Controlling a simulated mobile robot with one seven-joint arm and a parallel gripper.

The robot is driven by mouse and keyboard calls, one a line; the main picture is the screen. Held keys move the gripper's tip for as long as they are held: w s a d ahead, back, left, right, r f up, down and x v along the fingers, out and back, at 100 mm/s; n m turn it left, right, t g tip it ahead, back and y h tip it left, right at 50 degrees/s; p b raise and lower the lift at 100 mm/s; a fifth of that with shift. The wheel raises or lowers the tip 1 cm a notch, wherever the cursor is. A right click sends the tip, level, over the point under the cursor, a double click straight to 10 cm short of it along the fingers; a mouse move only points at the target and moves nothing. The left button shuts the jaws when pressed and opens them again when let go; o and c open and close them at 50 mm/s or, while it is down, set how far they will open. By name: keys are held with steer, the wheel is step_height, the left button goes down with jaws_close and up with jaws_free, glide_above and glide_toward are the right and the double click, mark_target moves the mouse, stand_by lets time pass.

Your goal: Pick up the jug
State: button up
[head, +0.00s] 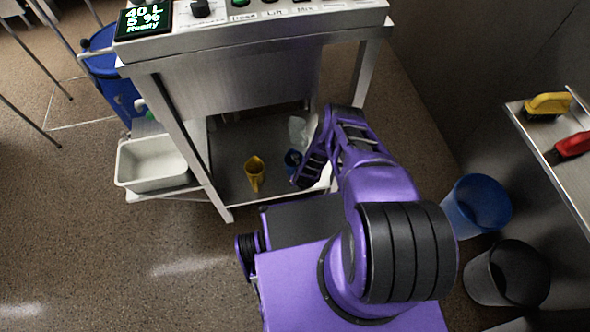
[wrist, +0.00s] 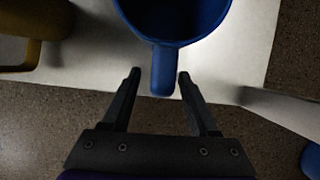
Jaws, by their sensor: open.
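A blue jug (head: 291,158) stands on the lower shelf under the machine, partly hidden by my arm in the head view. In the wrist view the blue jug (wrist: 170,45) is at the top, with its handle pointing toward me. My gripper (wrist: 159,74) is open, with one finger on each side of the handle and a gap on both sides. In the head view my gripper (head: 299,180) is at the shelf's front edge. A yellow jug (head: 254,174) stands to the left; its handle side shows in the wrist view (wrist: 35,30). A whitish jug-like vessel (head: 297,128) stands behind.
The lower shelf (head: 230,150) has metal legs at its corners and the machine body above it. A white tub (head: 152,163) sits on a side shelf at left. Blue (head: 477,205) and grey (head: 507,272) bins stand at right. The left floor is mostly clear.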

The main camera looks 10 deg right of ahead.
steer(key=shift+c, duration=0.3)
jaws_close()
steer(key=shift+r, duration=0.1)
